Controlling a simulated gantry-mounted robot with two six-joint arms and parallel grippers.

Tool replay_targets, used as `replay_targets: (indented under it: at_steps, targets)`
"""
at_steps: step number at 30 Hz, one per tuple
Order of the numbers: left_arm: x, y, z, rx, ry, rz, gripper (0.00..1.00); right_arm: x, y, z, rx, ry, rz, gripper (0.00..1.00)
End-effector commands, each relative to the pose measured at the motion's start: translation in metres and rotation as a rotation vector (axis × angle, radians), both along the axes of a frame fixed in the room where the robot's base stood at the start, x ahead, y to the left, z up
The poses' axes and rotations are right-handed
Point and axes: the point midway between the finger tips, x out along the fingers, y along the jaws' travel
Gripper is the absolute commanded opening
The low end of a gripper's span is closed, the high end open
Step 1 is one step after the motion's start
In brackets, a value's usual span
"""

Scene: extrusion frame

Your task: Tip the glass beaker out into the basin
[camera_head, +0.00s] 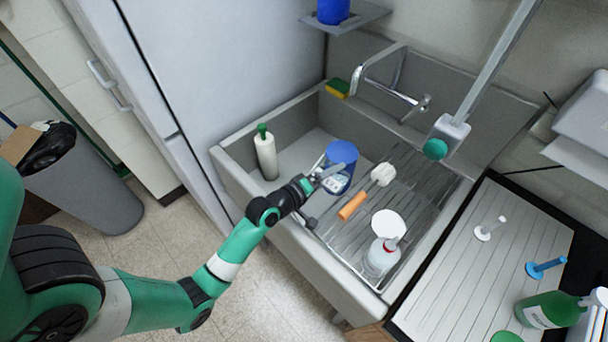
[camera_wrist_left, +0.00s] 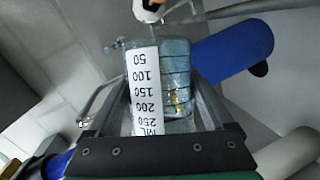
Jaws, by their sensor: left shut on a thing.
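The glass beaker (camera_wrist_left: 176,78) has a white label with a scale up to 250 ML and bluish contents. It sits between the fingers of my left gripper (camera_wrist_left: 160,118), which is shut on it. The label figures read upside down in the wrist view; I cannot tell the beaker's exact tilt. My right gripper is not in view.
A blue round thing (camera_head: 341,154) shows right behind the beaker. A white bottle with a green top (camera_head: 266,153) stands left in the basin. A wire rack (camera_head: 415,190) covers the right part, with an orange thing (camera_head: 352,206) and a wash bottle (camera_head: 382,256). A tap (camera_head: 385,88) is behind.

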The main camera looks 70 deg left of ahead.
Motion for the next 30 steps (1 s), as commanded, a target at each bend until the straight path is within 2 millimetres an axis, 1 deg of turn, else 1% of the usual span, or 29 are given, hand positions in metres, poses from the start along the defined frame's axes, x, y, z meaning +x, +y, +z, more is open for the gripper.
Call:
replay_targets:
  at_steps: [1, 8, 30]
  targets:
    - [0.0000, 0.0005, -0.0011, -0.004, -0.006, 0.001, 0.25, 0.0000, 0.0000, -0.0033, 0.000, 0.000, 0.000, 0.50]
    - [-0.0003, 0.0006, -0.0026, -0.030, -0.024, -0.001, 0.25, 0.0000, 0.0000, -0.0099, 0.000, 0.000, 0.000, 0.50]
    - [-0.0064, 0.0085, 0.0046, -0.110, -0.082, 0.001, 0.25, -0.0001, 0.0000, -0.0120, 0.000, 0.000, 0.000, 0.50]
